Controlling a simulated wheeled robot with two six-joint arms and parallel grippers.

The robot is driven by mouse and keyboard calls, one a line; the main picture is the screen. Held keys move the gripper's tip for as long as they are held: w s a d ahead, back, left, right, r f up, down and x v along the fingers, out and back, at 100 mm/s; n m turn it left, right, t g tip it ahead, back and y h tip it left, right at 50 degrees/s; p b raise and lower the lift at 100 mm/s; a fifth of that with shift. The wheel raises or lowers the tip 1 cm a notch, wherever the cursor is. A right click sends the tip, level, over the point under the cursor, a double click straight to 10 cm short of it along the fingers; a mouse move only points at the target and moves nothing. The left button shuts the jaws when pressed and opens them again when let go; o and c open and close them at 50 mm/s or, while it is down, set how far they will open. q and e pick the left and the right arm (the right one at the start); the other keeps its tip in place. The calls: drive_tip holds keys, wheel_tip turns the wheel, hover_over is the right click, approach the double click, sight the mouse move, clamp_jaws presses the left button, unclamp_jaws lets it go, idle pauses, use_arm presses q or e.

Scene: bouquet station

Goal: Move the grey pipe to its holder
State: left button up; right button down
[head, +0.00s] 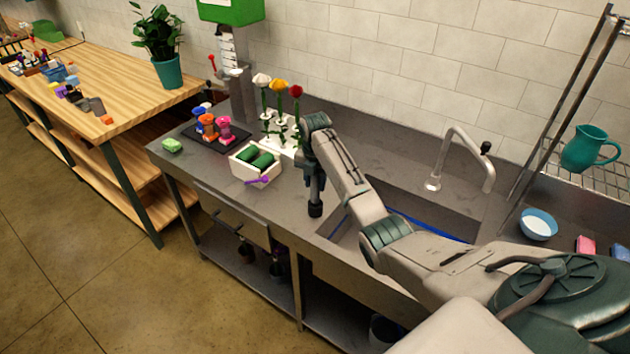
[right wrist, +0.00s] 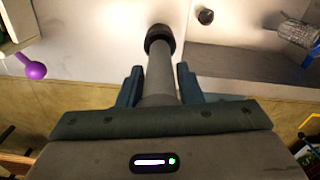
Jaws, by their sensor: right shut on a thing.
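The grey pipe (right wrist: 160,75) is a straight grey tube with a dark collar at its far end. My right gripper (right wrist: 158,86) is shut on it, one finger on each side. In the head view my right gripper (head: 315,186) points down over the metal counter, left of the sink, and the pipe's dark end (head: 315,210) shows below it. I cannot tell whether that end touches the counter. I cannot tell which thing is the pipe's holder. My left gripper is not in view.
A white box (head: 243,172) with green rolls and a purple-knobbed tool (right wrist: 35,70) stands left of the gripper, before a flower stand (head: 283,143). A dark tray (head: 203,141) holds colourful spools. The sink faucet (head: 462,150) and a bowl (head: 538,224) are at right.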

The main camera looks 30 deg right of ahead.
drive_tip(key=c, duration=0.9)
unclamp_jaws()
drive_tip(key=shift+r+b, duration=0.35)
drive_tip(key=shift+r, duration=0.15)
wheel_tip(320, 180, up, 5)
drive_tip(key=shift+r+b, duration=0.1)
drive_tip(key=shift+b, duration=0.8)
wheel_tip(320, 180, up, 4)
drive_tip(key=shift+f+p, duration=0.2)
drive_tip(key=shift+p, duration=0.7)
drive_tip(key=shift+r+p, duration=0.6)
drive_tip(key=shift+p, duration=0.05)
drive_tip(key=shift+f, duration=0.1)
